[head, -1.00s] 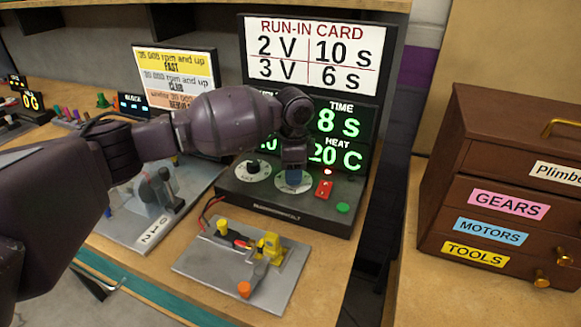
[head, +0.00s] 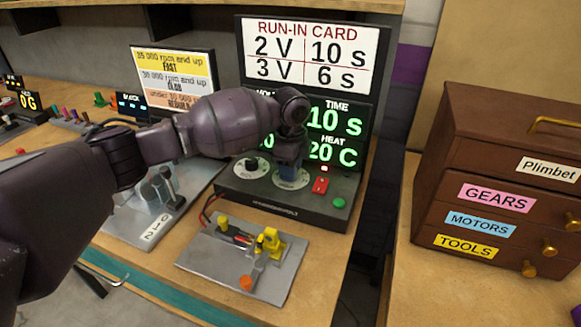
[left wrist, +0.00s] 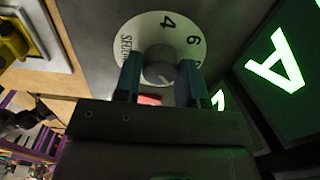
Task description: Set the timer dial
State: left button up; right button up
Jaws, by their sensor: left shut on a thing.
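The timer dial (head: 291,180) has a white face and sits on the front of the dark run-in box (head: 285,207). My left gripper (head: 288,168) reaches down over it and is shut on its knob. In the left wrist view the two fingers (left wrist: 160,82) stand on either side of the round grey knob (left wrist: 159,68), over the white face (left wrist: 150,28) marked 4, 6 and "SECONDS" in part. The TIME display (head: 335,120) reads 10 s. The run-in card (head: 315,55) lists 2 V, 10 s and 3 V, 6 s. My right gripper is not in view.
A second white dial (head: 252,167) stands just left of the timer dial. A red switch (head: 320,185) and a green button (head: 339,202) are to the right. A metal plate with yellow clamps (head: 243,262) lies in front. A wooden drawer chest (head: 490,190) stands at the right.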

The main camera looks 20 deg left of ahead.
pick_arm(q)
jog(key=o, duration=0.9)
jog(key=shift+c, duration=0.2)
jog(key=shift+o, duration=0.4)
jog(key=shift+r, duration=0.1)
jog(key=shift+r, duration=0.3)
notch_tip(320, 180, up, 10)
jog(key=p, duration=0.1)
jog(key=shift+p, duration=0.4)
